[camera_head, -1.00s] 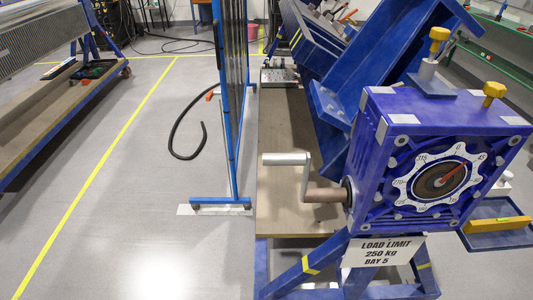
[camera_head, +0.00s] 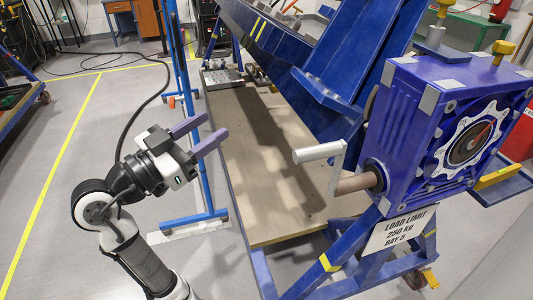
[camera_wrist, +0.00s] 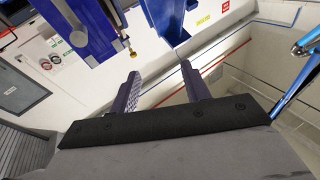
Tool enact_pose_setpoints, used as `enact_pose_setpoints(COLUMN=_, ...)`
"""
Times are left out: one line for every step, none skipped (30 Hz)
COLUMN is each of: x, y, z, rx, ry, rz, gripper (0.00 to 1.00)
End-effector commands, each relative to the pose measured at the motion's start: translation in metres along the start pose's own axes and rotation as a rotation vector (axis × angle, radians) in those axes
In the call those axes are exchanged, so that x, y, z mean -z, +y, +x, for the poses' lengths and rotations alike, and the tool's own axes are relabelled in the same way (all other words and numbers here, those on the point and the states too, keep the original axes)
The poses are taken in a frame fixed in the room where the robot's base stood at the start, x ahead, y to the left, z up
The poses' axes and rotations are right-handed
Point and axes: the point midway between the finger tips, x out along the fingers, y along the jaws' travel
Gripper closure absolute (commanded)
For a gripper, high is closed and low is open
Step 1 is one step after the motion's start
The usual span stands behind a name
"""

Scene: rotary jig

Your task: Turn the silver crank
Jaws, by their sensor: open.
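The silver crank (camera_head: 319,152) is on the left side of the blue gearbox (camera_head: 406,125). Its light cylindrical handle points left, and a flat arm joins it to a brown shaft (camera_head: 357,184). My gripper (camera_head: 199,133) is open and empty, to the left of the crank handle and apart from it. Its two purple fingers point right in the head view. They also show in the wrist view (camera_wrist: 161,88) with nothing between them.
A blue frame stand with a load limit sign (camera_head: 398,230) carries the gearbox. A wooden platform (camera_head: 245,205) lies beneath the crank side. A blue-framed upright panel (camera_head: 192,120) stands behind my gripper.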

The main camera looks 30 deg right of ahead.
Motion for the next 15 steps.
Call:
enact_pose_setpoints(x=-0.017, y=0.026, z=0.013, rx=-0.135, ry=-0.031, rz=0.001, gripper=0.53)
enact_pose_setpoints(x=-0.023, y=0.040, z=0.017, rx=-0.204, ry=-0.047, rz=0.007, gripper=0.53)
enact_pose_setpoints(x=-0.030, y=0.056, z=0.021, rx=-0.285, ry=-0.063, rz=0.016, gripper=0.53)
enact_pose_setpoints(x=-0.034, y=0.065, z=0.023, rx=-0.335, ry=-0.073, rz=0.022, gripper=0.53)
enact_pose_setpoints(x=-0.038, y=0.073, z=0.024, rx=-0.377, ry=-0.080, rz=0.028, gripper=0.53)
enact_pose_setpoints(x=-0.041, y=0.081, z=0.024, rx=-0.420, ry=-0.088, rz=0.035, gripper=0.53)
enact_pose_setpoints(x=-0.043, y=0.086, z=0.025, rx=-0.445, ry=-0.092, rz=0.039, gripper=0.53)
enact_pose_setpoints(x=-0.044, y=0.090, z=0.026, rx=-0.463, ry=-0.095, rz=0.042, gripper=0.53)
enact_pose_setpoints(x=-0.045, y=0.093, z=0.028, rx=-0.477, ry=-0.097, rz=0.044, gripper=0.53)
enact_pose_setpoints(x=-0.045, y=0.095, z=0.029, rx=-0.483, ry=-0.098, rz=0.045, gripper=0.53)
enact_pose_setpoints(x=-0.046, y=0.097, z=0.032, rx=-0.486, ry=-0.099, rz=0.045, gripper=0.53)
enact_pose_setpoints(x=-0.046, y=0.099, z=0.036, rx=-0.488, ry=-0.098, rz=0.045, gripper=0.53)
enact_pose_setpoints(x=-0.046, y=0.101, z=0.040, rx=-0.487, ry=-0.099, rz=0.045, gripper=0.53)
enact_pose_setpoints(x=-0.046, y=0.103, z=0.044, rx=-0.486, ry=-0.099, rz=0.045, gripper=0.53)
enact_pose_setpoints(x=-0.046, y=0.107, z=0.051, rx=-0.487, ry=-0.098, rz=0.045, gripper=0.53)
